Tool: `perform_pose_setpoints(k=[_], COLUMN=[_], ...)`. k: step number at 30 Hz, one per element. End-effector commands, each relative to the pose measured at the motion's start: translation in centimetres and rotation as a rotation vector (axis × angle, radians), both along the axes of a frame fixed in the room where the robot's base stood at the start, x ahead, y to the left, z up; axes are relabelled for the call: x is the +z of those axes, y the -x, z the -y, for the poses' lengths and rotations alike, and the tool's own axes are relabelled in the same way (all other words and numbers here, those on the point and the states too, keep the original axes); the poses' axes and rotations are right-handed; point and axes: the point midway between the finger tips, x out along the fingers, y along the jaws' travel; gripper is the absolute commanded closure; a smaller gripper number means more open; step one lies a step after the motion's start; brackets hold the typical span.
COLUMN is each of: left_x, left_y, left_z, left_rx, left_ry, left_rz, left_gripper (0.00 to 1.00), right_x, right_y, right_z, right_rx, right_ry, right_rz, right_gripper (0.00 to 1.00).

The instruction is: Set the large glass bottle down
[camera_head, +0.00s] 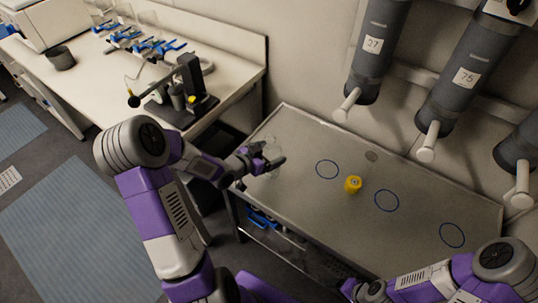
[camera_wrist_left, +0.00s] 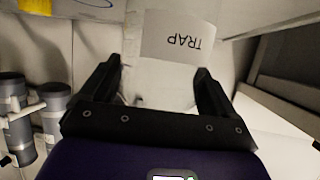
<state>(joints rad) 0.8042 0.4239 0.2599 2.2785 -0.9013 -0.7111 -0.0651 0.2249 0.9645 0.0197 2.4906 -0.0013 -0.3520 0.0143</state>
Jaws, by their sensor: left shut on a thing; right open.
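My left gripper (camera_head: 268,160) is shut on the large glass bottle (camera_head: 272,146), which is clear and hard to make out in the head view. In the left wrist view the bottle (camera_wrist_left: 160,82) stands between the two dark fingers (camera_wrist_left: 160,88) and bears a label reading "TRAP", upside down in the picture. The bottle is over the left end of the grey metal table (camera_head: 300,130); I cannot tell whether its base touches the top. My right gripper (camera_head: 362,290) is open at the bottom edge of the head view, in front of the table.
Grey cylinders numbered 37 (camera_head: 372,45) and 75 (camera_head: 466,77) hang above the back edge. A white bench (camera_head: 95,75) with glassware stands at the left.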

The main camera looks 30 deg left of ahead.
Motion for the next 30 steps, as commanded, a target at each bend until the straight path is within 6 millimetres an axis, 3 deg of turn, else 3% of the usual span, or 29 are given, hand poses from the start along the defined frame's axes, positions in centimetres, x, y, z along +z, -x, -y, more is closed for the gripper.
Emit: perform_pose_setpoints(k=[9,10,12,22,30], left_x=[-0.1,-0.2,-0.1,0.4,2.6], left_y=[-0.1,0.0,0.0,0.0,4.7], left_z=[0.0,0.0,0.0,0.0,-1.4], left_rx=[0.000,0.001,0.001,0.001,0.005], left_ry=[-0.001,-0.001,-0.001,-0.001,-0.001], left_rz=[0.004,0.002,0.002,0.001,0.000], left_gripper=[0.63,0.09,0.00,0.00,0.00], right_x=[-0.3,-0.3,-0.2,0.3,2.1], right_y=[0.0,0.0,0.0,0.0,0.0], right_z=[0.0,0.0,0.0,0.0,0.0], right_rx=[0.000,0.000,0.000,0.000,0.000], right_ry=[0.000,0.000,0.000,0.000,0.000], right_rz=[0.000,0.000,0.000,0.000,0.000], right_gripper=[0.19,0.19,0.19,0.19,0.19])
